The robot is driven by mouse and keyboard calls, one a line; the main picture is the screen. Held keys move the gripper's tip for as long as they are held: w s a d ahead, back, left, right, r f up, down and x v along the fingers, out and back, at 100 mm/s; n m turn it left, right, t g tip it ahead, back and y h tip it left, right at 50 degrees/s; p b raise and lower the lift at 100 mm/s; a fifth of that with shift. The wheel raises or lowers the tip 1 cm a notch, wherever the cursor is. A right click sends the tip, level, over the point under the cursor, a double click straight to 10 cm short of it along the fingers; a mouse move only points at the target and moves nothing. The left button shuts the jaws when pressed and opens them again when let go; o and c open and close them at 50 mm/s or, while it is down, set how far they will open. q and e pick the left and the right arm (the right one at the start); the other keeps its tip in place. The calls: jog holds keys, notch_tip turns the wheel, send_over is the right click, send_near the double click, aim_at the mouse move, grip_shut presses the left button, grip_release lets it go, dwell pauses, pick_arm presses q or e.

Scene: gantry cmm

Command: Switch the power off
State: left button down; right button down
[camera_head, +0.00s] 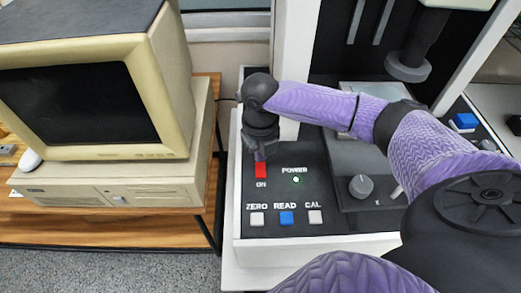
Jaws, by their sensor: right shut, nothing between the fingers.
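The control panel (273,190) of the gantry machine carries a red power switch (261,170) with "ON" written below it. A small green light (296,180) under the word "POWER" is lit. My right gripper (259,155) is shut and empty, pointing down just above the far end of the red switch. It hides that end, and I cannot tell whether it touches the switch. My left gripper is not in view.
ZERO (257,219), READ (287,218) and CAL (315,217) buttons line the panel's front. A grey knob (360,186) is to the right. An old computer monitor (95,95) stands on a wooden desk (190,225) at left. The machine's probe column (408,66) hangs at back right.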

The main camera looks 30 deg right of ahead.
aim_at(261, 165)
jog(key=shift+f+b, duration=0.6)
jog(key=shift+f, duration=0.6)
dwell(0.5)
notch_tip(261, 165, up, 7)
jog(key=p, duration=0.8)
jog(key=shift+r, duration=0.15)
